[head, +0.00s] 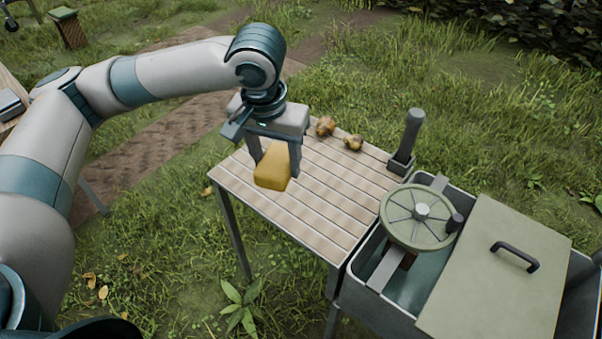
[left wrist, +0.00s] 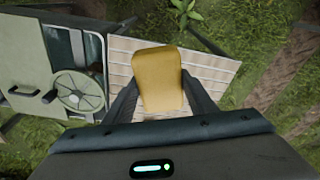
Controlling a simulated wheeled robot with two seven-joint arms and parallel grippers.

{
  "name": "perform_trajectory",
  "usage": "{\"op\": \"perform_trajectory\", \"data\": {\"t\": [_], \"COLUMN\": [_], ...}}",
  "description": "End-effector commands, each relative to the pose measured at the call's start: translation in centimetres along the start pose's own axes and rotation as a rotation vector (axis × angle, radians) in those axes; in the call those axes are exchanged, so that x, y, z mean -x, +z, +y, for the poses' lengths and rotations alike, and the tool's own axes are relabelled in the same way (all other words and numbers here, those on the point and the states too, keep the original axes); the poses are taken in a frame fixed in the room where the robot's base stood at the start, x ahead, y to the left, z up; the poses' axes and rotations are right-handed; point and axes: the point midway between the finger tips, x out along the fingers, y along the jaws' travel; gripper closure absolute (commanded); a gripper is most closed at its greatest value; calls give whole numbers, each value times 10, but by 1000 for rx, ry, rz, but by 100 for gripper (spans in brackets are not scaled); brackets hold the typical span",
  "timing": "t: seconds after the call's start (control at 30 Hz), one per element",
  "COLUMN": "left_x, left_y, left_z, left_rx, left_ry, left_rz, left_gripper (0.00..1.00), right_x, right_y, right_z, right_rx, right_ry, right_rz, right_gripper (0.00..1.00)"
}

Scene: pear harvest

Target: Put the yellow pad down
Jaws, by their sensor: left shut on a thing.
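The yellow pad (head: 273,168) is a thick yellow block held in my left gripper (head: 275,165) over the left part of the slatted wooden table (head: 325,204). The gripper is shut on it, one finger on each side. In the left wrist view the pad (left wrist: 159,79) sits between the two dark fingers (left wrist: 160,98), with the table slats (left wrist: 210,66) below. The pad looks to be above the table, but I cannot tell the exact gap. My right gripper is not in view.
Two brownish pears (head: 325,126) (head: 353,143) lie at the table's back edge. A dark upright handle (head: 408,140) stands at its right corner. A metal basin with a spoked green wheel (head: 420,217) and a green lid (head: 495,270) adjoins the table's right side. The middle slats are clear.

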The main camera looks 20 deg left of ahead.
Motion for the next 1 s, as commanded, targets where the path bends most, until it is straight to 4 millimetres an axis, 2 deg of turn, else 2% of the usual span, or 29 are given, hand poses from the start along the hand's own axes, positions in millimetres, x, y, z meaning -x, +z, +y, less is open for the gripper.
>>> {"op": "perform_trajectory", "data": {"t": [0.27,0.47,0.7,1.0], "left_x": [-5,-18,-49,-106], "left_y": [-13,-47,-98,-140], "left_z": [9,31,67,105], "left_rx": [-59,-216,-496,-855], "left_ry": [11,37,81,136], "left_rz": [-2,-4,-6,-6], "left_gripper": [70,70,70,70], "right_x": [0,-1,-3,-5], "right_y": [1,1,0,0], "right_z": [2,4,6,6], "right_rx": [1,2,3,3], "right_ry": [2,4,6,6], "right_rz": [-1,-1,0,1], "right_gripper": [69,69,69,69]}}
